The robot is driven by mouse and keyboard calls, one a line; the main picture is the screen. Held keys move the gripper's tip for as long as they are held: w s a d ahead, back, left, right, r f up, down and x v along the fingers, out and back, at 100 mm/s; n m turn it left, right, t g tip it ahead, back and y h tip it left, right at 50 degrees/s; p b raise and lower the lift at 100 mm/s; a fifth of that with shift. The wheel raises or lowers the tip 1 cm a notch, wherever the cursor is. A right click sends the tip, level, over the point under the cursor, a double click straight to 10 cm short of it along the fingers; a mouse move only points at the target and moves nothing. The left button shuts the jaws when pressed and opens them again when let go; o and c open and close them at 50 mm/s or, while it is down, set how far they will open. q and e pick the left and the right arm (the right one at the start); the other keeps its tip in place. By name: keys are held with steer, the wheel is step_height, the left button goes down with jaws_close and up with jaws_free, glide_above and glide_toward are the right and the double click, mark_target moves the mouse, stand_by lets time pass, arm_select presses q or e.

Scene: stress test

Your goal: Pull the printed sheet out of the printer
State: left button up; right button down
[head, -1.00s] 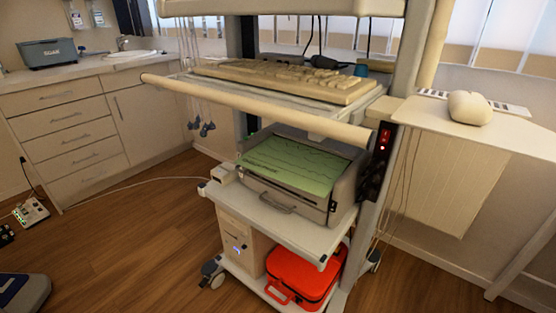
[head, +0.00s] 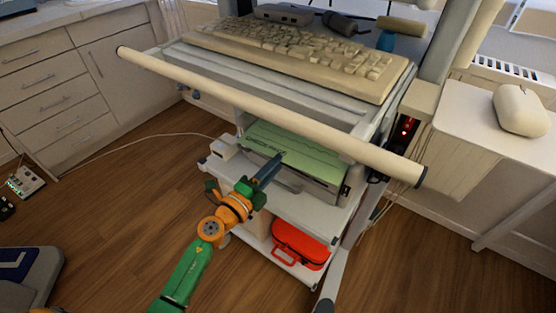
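The green printed sheet (head: 305,152) lies on top of the grey printer (head: 325,191) on the cart's middle shelf. The cart's handle bar and keyboard shelf hide its back part. My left gripper (head: 281,156) reaches up from below, with its dark fingertips at the sheet's front left edge. The fingers overlap the sheet in the picture; I cannot tell whether they touch it or have it between them. They look like one dark block, so their opening is unclear. My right gripper is not in view.
A beige handle bar (head: 270,113) and a keyboard (head: 300,48) sit above the printer. A red case (head: 300,246) is on the lower shelf. A side table with a mouse (head: 520,110) is at the right.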

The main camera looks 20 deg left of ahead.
arm_select(q)
steer(key=shift+w+d, duration=0.2)
steer(key=shift+w, duration=0.35)
jaws_close()
steer(key=shift+r+p, duration=0.2)
steer(key=shift+p, duration=0.1)
